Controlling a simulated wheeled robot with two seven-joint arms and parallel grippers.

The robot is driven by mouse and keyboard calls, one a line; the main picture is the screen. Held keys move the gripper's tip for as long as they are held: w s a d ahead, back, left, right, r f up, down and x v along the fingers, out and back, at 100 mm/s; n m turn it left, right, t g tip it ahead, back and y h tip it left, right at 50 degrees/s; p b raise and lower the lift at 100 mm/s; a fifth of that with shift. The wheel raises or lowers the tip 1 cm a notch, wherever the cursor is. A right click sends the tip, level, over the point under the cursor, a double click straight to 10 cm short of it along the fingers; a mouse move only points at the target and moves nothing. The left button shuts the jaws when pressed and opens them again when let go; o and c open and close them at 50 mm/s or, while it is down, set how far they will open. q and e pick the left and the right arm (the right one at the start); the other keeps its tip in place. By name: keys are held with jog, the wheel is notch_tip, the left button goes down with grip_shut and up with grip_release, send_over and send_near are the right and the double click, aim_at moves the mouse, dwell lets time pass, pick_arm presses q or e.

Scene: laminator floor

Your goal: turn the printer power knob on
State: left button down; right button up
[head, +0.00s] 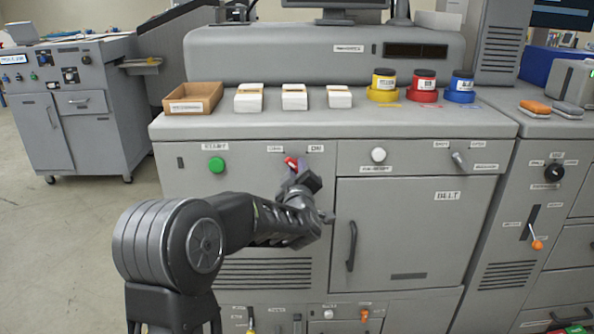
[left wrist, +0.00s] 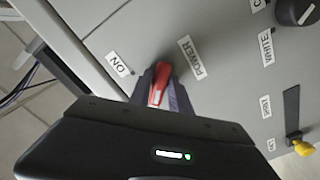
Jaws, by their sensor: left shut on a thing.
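The red power knob (head: 290,162) is on the grey front panel of the printer cabinet, below the counter edge. My left gripper (head: 297,168) reaches up to it from below and partly hides it. In the left wrist view the red knob (left wrist: 160,84) sits between the two fingers of my left gripper (left wrist: 163,92), which is shut on it. In that view an ON label (left wrist: 118,64) is left of the knob and a POWER label (left wrist: 191,58) is right of it. In the head view the ON label (head: 316,148) is right of the knob. My right gripper is not in view.
A green button (head: 216,165) is left of the knob and a white button (head: 378,155) right of it. A lever switch (head: 458,160) is farther right. A cardboard tray (head: 192,98), paper stacks and coloured jars stand on the counter above. A door handle (head: 351,246) projects below.

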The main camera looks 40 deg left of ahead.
pick_arm(q)
jog(key=shift+m, duration=0.4)
jog(key=m+p, duration=0.4)
jog(key=m, duration=0.4)
jog(key=m+p, duration=0.2)
jog(key=m, duration=0.2)
jog(key=shift+s+a+m, duration=0.1)
jog(key=shift+m, duration=0.2)
jog(key=m+p, duration=0.2)
jog(key=m, duration=0.2)
jog(key=shift+a+m+p, duration=0.1)
jog(key=shift+m+p, duration=0.2)
jog(key=shift+p, duration=0.1)
jog(key=c, duration=1.2)
grip_release()
jog(key=shift+c, duration=0.2)
